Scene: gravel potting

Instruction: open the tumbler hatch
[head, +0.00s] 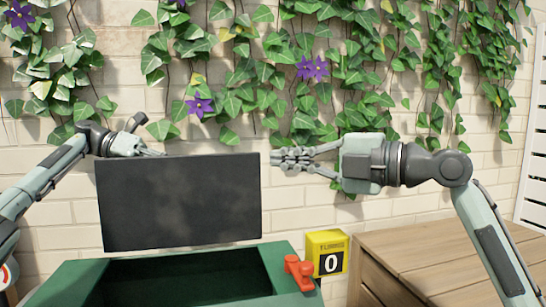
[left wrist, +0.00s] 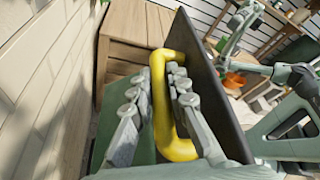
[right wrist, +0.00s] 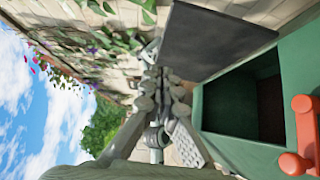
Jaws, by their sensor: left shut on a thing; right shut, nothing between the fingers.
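The tumbler hatch (head: 180,200) is a dark grey flat panel standing raised, nearly upright, above the open top of the green tumbler (head: 80,285). My left gripper (head: 155,153) is behind the hatch's upper left, its fingertips partly hidden. In the left wrist view my left gripper (left wrist: 158,80) is shut on the yellow handle (left wrist: 180,148) on the hatch's far face. My right gripper (head: 276,159) is shut and empty just beside the hatch's upper right edge; I cannot tell whether it touches. The right wrist view also shows the hatch (right wrist: 210,40) and the dark opening.
A red knob (head: 300,272) and a yellow box (head: 327,241) reading 0 are at the tumbler's right. A wooden bench (head: 430,255) stands further right. An ivy-covered brick wall (head: 290,195) is behind. Space above the hatch is clear.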

